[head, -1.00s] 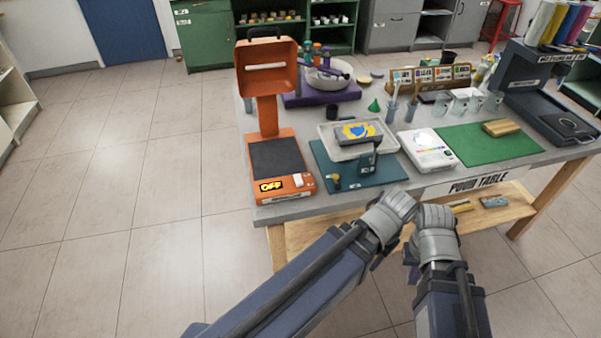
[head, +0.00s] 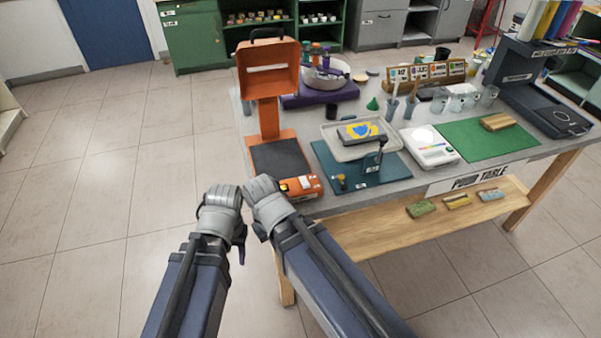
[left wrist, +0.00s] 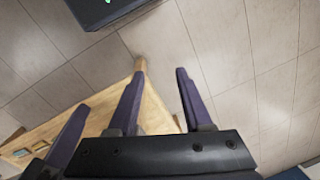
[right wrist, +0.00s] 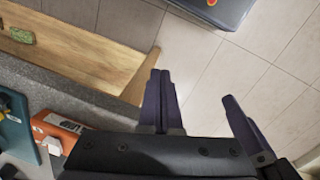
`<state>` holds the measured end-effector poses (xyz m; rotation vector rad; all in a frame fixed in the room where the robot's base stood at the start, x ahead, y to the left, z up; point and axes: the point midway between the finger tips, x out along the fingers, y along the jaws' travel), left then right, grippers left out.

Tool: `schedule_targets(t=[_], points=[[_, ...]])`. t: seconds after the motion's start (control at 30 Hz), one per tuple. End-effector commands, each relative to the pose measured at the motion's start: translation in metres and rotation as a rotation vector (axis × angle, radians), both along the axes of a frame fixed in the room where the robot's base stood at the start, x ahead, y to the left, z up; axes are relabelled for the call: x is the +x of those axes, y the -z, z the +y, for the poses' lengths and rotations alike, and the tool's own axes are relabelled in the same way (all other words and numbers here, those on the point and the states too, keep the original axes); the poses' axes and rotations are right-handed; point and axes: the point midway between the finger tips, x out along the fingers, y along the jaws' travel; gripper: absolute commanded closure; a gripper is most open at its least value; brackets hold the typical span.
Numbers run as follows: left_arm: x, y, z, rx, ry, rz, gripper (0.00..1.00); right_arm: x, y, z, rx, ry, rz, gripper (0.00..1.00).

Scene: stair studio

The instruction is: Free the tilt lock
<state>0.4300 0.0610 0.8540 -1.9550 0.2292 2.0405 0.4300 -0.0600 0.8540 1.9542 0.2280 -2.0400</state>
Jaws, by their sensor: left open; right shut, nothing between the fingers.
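A teal tilt stand (head: 394,172) sits on the table with a clear tray (head: 334,141) on it. A yellow and blue piece (head: 362,131) lies in the tray. A dark upright lever (head: 381,147) stands at its front right and a small yellow knob (head: 341,182) at its front left. Which of these is the tilt lock I cannot tell. My left gripper (left wrist: 160,75) is open and empty over the floor, off the table's left front corner. My right gripper (right wrist: 157,72) is shut and empty beside it, near the orange device's front. Both are clear of the stand.
An orange device (head: 287,151) stands at the table's left end, between my grippers and the stand. A white scale (head: 430,148) and green mat (head: 471,144) lie to the right. A wooden lower shelf (head: 400,229) holds several small blocks. Floor to the left is clear.

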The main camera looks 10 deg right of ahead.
Motion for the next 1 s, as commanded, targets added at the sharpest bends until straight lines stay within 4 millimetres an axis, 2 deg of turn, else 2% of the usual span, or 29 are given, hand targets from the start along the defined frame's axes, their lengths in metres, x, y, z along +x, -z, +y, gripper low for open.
schedule_targets(t=[0.3, 0.4, 0.47, 0.6, 0.73, 0.83, 1.0], points=[[0.000, 0.000, 0.000, 0.000, 0.000, 0.000, 0.50, 0.000, 0.000, 0.000, 0.000, 0.000, 0.000, 1.00], [0.000, -0.005, 0.000, 0.000, 0.000, 0.000, 0.40, 0.006, -0.005, -0.003, -0.009, 0.017, -0.012, 1.00], [0.000, -0.017, 0.000, 0.000, 0.000, 0.000, 0.33, 0.022, -0.018, -0.012, -0.038, 0.063, -0.048, 1.00], [0.000, -0.053, 0.000, 0.000, 0.000, 0.000, 0.17, 0.083, -0.062, -0.054, -0.153, 0.250, -0.215, 1.00], [0.000, -0.075, 0.000, 0.000, 0.000, 0.000, 0.03, 0.129, -0.097, -0.093, -0.240, 0.396, -0.368, 1.00], [0.000, -0.084, 0.000, 0.000, 0.000, 0.000, 0.00, 0.149, -0.115, -0.114, -0.281, 0.464, -0.449, 1.00], [0.000, -0.085, 0.000, 0.000, 0.000, 0.000, 0.00, 0.158, -0.121, -0.125, -0.301, 0.498, -0.494, 1.00]])
